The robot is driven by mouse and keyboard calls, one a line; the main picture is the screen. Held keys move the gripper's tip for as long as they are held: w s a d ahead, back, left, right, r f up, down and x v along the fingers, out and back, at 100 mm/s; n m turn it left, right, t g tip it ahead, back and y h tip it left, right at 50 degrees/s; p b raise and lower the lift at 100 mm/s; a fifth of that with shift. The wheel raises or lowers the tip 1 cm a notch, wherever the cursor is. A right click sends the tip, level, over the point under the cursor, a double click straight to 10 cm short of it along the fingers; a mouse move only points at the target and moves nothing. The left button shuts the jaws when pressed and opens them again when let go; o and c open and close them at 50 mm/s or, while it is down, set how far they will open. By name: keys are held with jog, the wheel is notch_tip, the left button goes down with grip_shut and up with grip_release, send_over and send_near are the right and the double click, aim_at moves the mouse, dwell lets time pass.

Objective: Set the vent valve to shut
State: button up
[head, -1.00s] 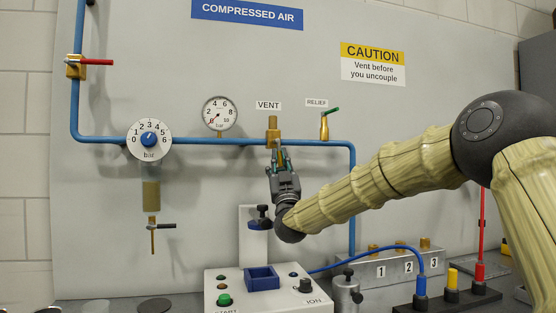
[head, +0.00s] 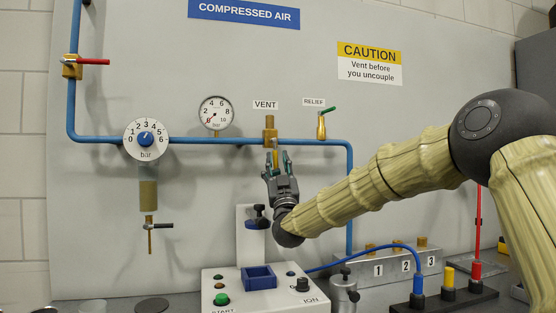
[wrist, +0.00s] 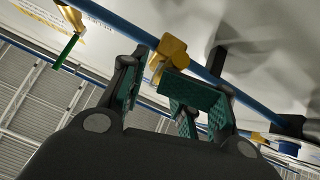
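The brass vent valve (head: 270,128) sits on the blue pipe below the VENT label. Its lever (head: 275,156) appears to hang downward, across the horizontal pipe, though its lower part is hard to make out. In the wrist view the yellow-brass valve (wrist: 168,58) shows just beyond the fingers. My gripper (head: 277,162) is just below the valve, pointing up, with its teal-padded fingers spread around the lever area. In the wrist view my gripper (wrist: 172,88) has a gap between its fingers. Whether any finger touches the lever cannot be told.
The relief valve (head: 321,127) with a green lever is right of the vent. The pressure gauge (head: 216,113) and regulator dial (head: 146,139) are to the left. A control box (head: 265,290) with a blue socket and a post stands below my gripper.

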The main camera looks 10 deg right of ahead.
jog(key=v, duration=1.1)
jog(key=shift+s+r, duration=0.1)
jog(key=shift+s, duration=0.05)
